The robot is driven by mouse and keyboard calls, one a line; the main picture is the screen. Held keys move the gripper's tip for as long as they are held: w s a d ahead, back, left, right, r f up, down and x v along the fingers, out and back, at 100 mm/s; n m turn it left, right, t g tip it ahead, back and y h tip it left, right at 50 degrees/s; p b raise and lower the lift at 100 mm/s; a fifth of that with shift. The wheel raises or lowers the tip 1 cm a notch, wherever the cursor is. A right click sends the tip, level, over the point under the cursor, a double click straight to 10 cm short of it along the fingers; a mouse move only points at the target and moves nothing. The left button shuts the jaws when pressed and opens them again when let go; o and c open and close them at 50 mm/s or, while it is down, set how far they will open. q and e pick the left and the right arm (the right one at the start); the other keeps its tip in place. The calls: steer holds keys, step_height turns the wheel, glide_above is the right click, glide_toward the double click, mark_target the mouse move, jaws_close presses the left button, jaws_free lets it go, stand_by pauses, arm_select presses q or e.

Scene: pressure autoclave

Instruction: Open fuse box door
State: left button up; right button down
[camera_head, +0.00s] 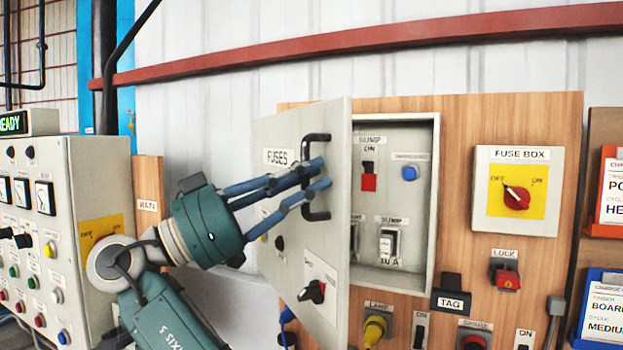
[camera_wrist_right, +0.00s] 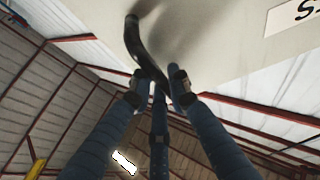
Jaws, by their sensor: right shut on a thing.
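In the right wrist view the fingers (camera_wrist_right: 160,85) close around the black handle (camera_wrist_right: 140,45). The open box (camera_head: 437,190) shows a red switch (camera_head: 369,182), a blue button (camera_head: 409,173) and a white switch (camera_head: 389,243) inside. My left gripper is not in view.
A FUSE BOX rotary switch (camera_head: 516,196), a LOCK (camera_head: 504,274) and a black TAG piece (camera_head: 451,295) are on the wooden board right of the box. A grey control cabinet (camera_head: 85,185) stands at the left. White wall shows between cabinet and door.

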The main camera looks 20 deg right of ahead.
steer(key=shift+d, duration=0.1)
steer(key=c, duration=1.6)
jaws_free()
steer(key=shift+c, duration=0.2)
glide_toward(331, 100)
steer(key=x, duration=0.5)
steer(key=shift+s+d+f, duration=0.1)
steer(key=shift+d+f, duration=0.1)
steer(key=shift+d, duration=0.15)
steer(key=shift+r, duration=0.4)
jaws_close()
